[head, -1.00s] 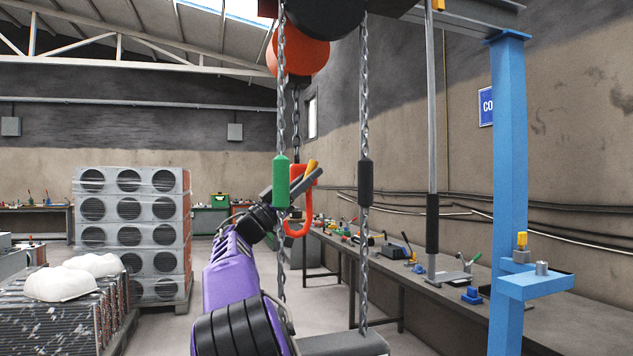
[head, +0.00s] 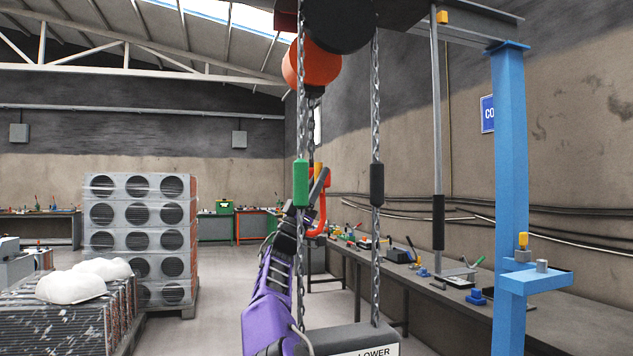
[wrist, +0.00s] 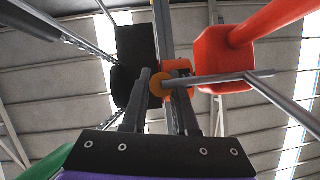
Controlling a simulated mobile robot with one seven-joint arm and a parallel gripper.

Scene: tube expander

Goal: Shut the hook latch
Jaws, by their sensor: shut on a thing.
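The red-orange hook (head: 321,217) hangs below the orange hoist ball, partly hidden by the green chain grip and my arm. In the wrist view, a large red-orange part (wrist: 213,62), apparently of the hook, is right of my fingers. My gripper (head: 319,184) is at the upper part of the hook. In the wrist view my gripper (wrist: 162,84) is shut on the latch, whose round yellow-orange end (wrist: 157,86) shows between the fingertips. A thin grey bar runs right from there past the red part. Whether the latch meets the hook tip is hidden.
Chains with a green grip (head: 301,183) and a black grip (head: 377,184) hang close in front of my arm. A sign block marked LOWER (head: 352,340) hangs below. A blue post (head: 508,180) and workbench (head: 440,290) stand right, stacked coil units (head: 140,235) left.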

